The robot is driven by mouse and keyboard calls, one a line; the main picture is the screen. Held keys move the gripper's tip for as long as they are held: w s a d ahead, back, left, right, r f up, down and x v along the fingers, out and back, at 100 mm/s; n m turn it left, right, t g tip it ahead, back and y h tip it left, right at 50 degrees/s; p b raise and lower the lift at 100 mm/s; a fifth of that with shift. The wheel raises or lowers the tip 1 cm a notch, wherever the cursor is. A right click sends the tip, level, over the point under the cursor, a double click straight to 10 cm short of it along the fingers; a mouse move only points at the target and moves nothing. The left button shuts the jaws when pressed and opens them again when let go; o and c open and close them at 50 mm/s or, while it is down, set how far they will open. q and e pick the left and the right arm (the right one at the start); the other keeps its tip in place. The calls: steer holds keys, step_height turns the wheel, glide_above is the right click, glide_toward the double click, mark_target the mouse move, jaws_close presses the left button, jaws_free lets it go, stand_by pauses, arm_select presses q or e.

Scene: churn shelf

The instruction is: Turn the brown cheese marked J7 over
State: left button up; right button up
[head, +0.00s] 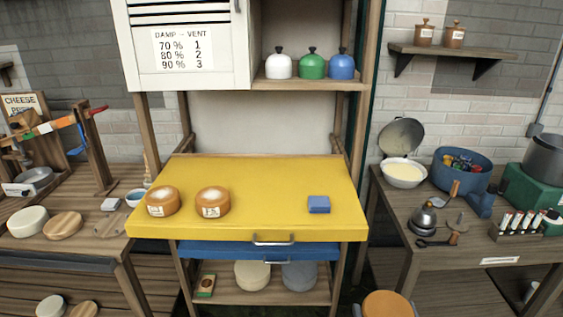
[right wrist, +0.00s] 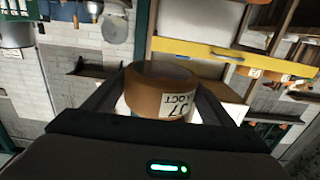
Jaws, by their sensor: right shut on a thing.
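The brown cheese marked J7 (right wrist: 158,92) is between the fingers of my right gripper (right wrist: 158,105) in the right wrist view, its pale label facing the camera. In the head view the cheese (head: 388,305) shows at the bottom edge, right of the yellow shelf, with a plain brown-orange face up. Dark finger parts flank it; it is held clear of the shelf. The gripper is shut on it. Its underside is hidden in the head view. My left gripper is not in view.
A blue board (head: 220,249) lies below. Side tables flank it, the right one (head: 400,208) cluttered.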

steer(key=shift+r, duration=0.1)
steer(key=shift+m, duration=0.3)
steer(key=m+p, duration=0.7)
steer(key=m, duration=0.4)
steer(key=shift+d+r+m+p, duration=0.1)
steer(key=shift+d+m+p, duration=0.05)
steer(key=shift+m+p, duration=0.2)
steer(key=m, duration=0.1)
steer(key=m+p, duration=0.1)
steer(key=m, duration=0.1)
steer(key=shift+s+a, duration=0.1)
steer(key=shift+a, duration=0.3)
steer(key=shift+m+p, duration=0.4)
steer(key=shift+m, duration=0.55)
steer(key=shift+d+m, duration=0.1)
steer(key=shift+m, duration=0.3)
steer(key=shift+d+f, duration=0.1)
steer(key=shift+f, duration=0.15)
